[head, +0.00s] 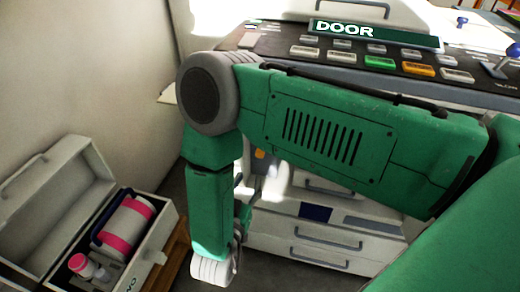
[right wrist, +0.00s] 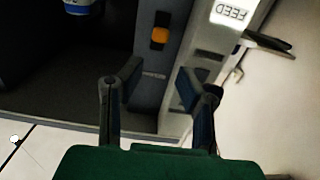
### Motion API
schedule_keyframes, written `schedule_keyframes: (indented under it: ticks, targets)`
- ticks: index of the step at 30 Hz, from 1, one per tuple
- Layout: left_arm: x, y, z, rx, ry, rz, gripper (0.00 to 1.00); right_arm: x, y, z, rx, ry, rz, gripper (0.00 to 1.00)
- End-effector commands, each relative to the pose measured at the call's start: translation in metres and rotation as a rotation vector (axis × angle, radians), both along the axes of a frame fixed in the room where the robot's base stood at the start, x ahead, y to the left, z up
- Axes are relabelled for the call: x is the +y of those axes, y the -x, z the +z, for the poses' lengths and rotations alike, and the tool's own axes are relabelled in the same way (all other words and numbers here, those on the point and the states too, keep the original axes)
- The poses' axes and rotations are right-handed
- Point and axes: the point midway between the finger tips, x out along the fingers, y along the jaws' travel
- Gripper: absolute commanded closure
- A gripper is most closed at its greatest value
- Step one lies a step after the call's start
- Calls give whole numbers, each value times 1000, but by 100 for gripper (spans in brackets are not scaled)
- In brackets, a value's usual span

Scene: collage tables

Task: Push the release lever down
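My right gripper (right wrist: 160,78) is open and empty, with its two dark fingers spread apart in the right wrist view. Beyond them is a grey machine post with an orange piece (right wrist: 159,37); an orange piece also shows behind my arm in the head view (head: 259,154). A dark lever-like bar (right wrist: 268,42) sticks out beside the upside-down FEED label (right wrist: 232,13). I cannot tell for sure which part is the release lever. The fingers appear apart from both pieces. In the head view my green right arm hides much of the machine front. My left gripper is not in view.
A control panel (head: 345,58) with several buttons and a DOOR sign (head: 374,34) stands at the back. White drawers (head: 325,238) with grey handles sit below. An open white case (head: 152,243) with a pink-banded roll (head: 128,222) lies at the lower left, near my forearm.

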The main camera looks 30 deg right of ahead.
Motion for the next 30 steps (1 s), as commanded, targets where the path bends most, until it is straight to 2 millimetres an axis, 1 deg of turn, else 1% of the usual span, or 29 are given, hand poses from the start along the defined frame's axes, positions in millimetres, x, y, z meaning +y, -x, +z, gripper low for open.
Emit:
schedule_keyframes:
  ticks: [1, 6, 12, 15, 21, 29, 30]
  targets:
    - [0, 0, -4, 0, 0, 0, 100, -9, -7, -1, -3, 2, -3, 69]
    - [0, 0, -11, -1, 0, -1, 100, -37, -32, -1, -2, 4, -3, 69]
    - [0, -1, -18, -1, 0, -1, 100, -64, -56, 0, 0, 4, -1, 69]
    - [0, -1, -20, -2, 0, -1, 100, -74, -65, 0, -1, 3, 0, 69]
    - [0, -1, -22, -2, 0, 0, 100, -84, -73, 0, 2, 3, 2, 69]
    - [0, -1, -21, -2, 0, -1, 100, -84, -74, 1, 2, 3, 2, 69]
    - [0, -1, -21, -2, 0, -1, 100, -84, -74, 1, 2, 3, 2, 80]
